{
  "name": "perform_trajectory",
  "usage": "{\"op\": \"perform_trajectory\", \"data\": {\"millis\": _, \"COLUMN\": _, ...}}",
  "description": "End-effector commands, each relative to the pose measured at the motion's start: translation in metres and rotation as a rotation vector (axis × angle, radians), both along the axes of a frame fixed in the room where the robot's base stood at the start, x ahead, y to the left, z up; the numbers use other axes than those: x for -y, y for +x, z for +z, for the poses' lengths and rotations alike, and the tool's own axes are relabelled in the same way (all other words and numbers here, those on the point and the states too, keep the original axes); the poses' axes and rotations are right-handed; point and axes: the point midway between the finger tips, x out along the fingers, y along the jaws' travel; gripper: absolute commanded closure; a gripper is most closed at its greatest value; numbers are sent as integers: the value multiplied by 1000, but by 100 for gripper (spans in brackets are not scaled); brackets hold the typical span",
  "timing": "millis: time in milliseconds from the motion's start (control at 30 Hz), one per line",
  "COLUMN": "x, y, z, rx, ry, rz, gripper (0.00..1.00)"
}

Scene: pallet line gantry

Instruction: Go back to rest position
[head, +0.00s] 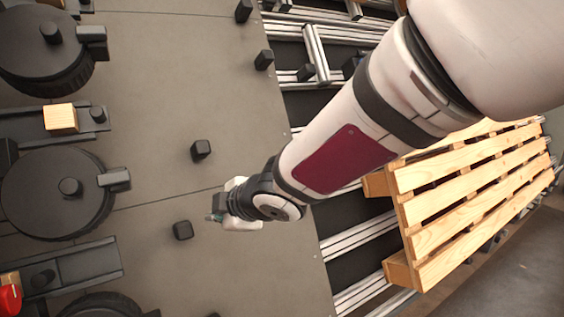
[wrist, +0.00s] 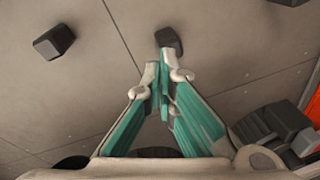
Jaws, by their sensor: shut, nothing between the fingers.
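My gripper (wrist: 162,78) shows in the wrist view with its teal-lined fingers together at the tips and nothing between them. In the head view my gripper (head: 212,217) is at the end of my white arm, over the grey deck (head: 150,180). Its fingertips are small and partly hidden there. A small black block shows just beyond the fingertips in the wrist view (wrist: 168,40); I cannot tell whether they touch.
A wooden pallet (head: 470,190) lies at the right beside metal rails (head: 360,240). Round dark fixtures (head: 55,200) line the left, with a wooden cube (head: 60,118) and a red object (head: 10,298). Several black blocks (head: 201,149) stand on the deck, with clear floor between them.

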Motion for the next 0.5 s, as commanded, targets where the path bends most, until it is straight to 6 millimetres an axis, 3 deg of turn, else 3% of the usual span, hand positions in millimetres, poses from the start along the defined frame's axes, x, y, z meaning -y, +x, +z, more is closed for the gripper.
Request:
{"op": "perform_trajectory", "data": {"millis": 33, "x": 36, "y": 2, "z": 9, "rx": -22, "ry": -15, "rz": -121, "gripper": 100}}
{"op": "perform_trajectory", "data": {"millis": 133, "x": 105, "y": -4, "z": 18, "rx": -95, "ry": -34, "rz": -359, "gripper": 100}}
{"op": "perform_trajectory", "data": {"millis": 267, "x": 189, "y": -36, "z": 24, "rx": -208, "ry": -26, "rz": -663, "gripper": 100}}
{"op": "perform_trajectory", "data": {"millis": 400, "x": 264, "y": -97, "z": 23, "rx": -362, "ry": 15, "rz": -983, "gripper": 100}}
{"op": "perform_trajectory", "data": {"millis": 500, "x": 303, "y": -153, "z": 18, "rx": -493, "ry": 64, "rz": -1194, "gripper": 100}}
